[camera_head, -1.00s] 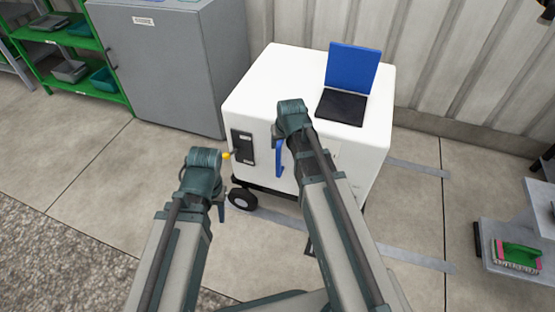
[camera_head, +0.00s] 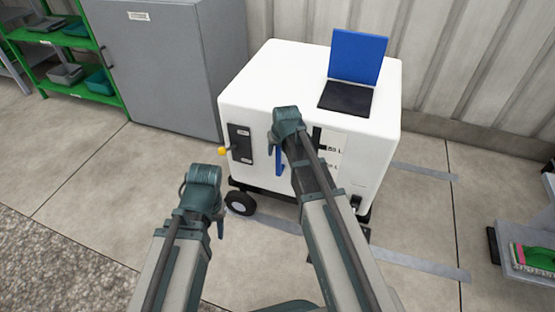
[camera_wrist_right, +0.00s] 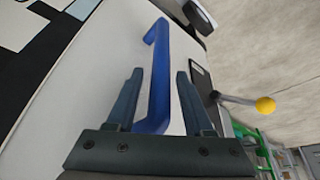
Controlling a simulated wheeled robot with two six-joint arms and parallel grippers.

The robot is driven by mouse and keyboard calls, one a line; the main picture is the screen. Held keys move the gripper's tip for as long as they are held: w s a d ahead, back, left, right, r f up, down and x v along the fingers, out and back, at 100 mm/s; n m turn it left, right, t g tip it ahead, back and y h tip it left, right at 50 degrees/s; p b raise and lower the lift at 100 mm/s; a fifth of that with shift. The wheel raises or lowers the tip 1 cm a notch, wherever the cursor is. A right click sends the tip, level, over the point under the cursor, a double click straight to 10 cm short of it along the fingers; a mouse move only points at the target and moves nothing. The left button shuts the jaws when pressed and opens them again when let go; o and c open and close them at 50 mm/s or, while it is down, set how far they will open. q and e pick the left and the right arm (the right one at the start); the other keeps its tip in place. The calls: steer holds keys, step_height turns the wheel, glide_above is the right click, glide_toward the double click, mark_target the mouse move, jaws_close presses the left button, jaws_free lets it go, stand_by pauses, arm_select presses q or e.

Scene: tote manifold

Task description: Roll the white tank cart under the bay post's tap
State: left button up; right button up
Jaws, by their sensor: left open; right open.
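The white tank cart (camera_head: 250,100) stands ahead on black wheels, its blue lid (camera_head: 356,57) raised over a dark hatch. Its front has a blue upright handle (camera_head: 279,161) and a black panel (camera_head: 240,144) with a yellow-knobbed lever (camera_head: 222,151). My right gripper (camera_wrist_right: 160,73) is open, its fingers either side of the handle (camera_wrist_right: 158,85) in the right wrist view, with gaps visible. In the head view my right wrist partly covers the handle. My left gripper (camera_head: 219,227) is open and apart from the lever, nearer me. I see no bay post or tap.
A grey cabinet (camera_head: 165,70) stands close behind the cart's left side, beside a green shelf (camera_head: 108,70). Grey stripes (camera_head: 420,265) mark the floor. A low grey stand with a brush (camera_head: 530,258) is at right. A corrugated wall runs behind.

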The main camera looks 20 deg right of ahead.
steer(key=shift+b+x, duration=0.5)
steer(key=shift+x, duration=0.55)
jaws_close()
stand_by(0.6)
